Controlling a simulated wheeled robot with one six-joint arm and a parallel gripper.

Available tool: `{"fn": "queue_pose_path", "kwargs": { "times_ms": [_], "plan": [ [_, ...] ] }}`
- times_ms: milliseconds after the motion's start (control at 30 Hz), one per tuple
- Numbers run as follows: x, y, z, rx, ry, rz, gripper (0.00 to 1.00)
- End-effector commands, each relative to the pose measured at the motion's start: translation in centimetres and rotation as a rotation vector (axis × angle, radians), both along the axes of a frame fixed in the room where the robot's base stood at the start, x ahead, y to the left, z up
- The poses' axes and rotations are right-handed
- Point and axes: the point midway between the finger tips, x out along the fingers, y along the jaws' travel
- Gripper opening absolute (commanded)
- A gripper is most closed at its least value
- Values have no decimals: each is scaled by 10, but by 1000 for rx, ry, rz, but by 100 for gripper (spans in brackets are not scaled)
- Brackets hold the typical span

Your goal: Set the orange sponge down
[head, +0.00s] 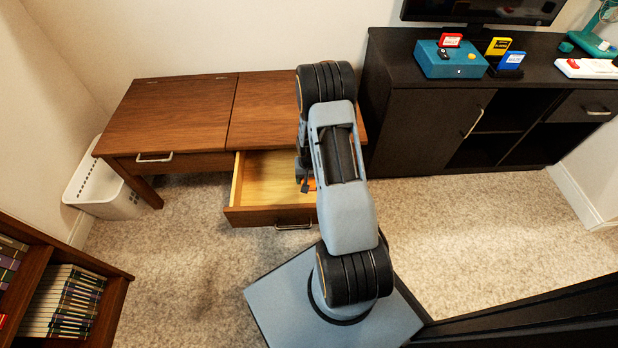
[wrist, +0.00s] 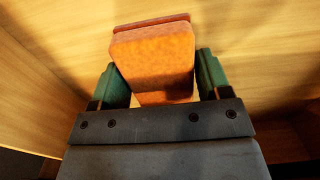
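The orange sponge (wrist: 155,62) stands between the two green-padded fingers of my gripper (wrist: 162,80) in the wrist view. It is slightly tilted and has a darker red layer along its far edge. A narrow gap shows between the sponge and the right finger; the left finger is very near it or touching. My gripper is open around it. In the head view my gripper (head: 306,178) is low in the open drawer (head: 262,180), and only a sliver of the sponge (head: 311,184) shows beside it. The sponge's lower end is hidden, so its contact with the drawer floor is unclear.
The drawer belongs to a brown wooden desk (head: 170,115). A white basket (head: 97,190) stands left of it. A black cabinet (head: 425,120) with a teal box (head: 449,62) on it is close at the right. A bookshelf (head: 112,300) is at lower left. Carpet in front is clear.

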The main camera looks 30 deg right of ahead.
Motion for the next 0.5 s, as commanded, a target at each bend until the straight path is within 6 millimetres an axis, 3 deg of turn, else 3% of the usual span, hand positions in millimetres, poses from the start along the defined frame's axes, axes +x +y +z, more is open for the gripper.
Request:
{"fn": "queue_pose_path", "kwargs": {
  "times_ms": [167,500],
  "plan": [
    [0,0,0,0,0,0,88],
    [0,0,8,0,-1,0,89]
  ]
}}
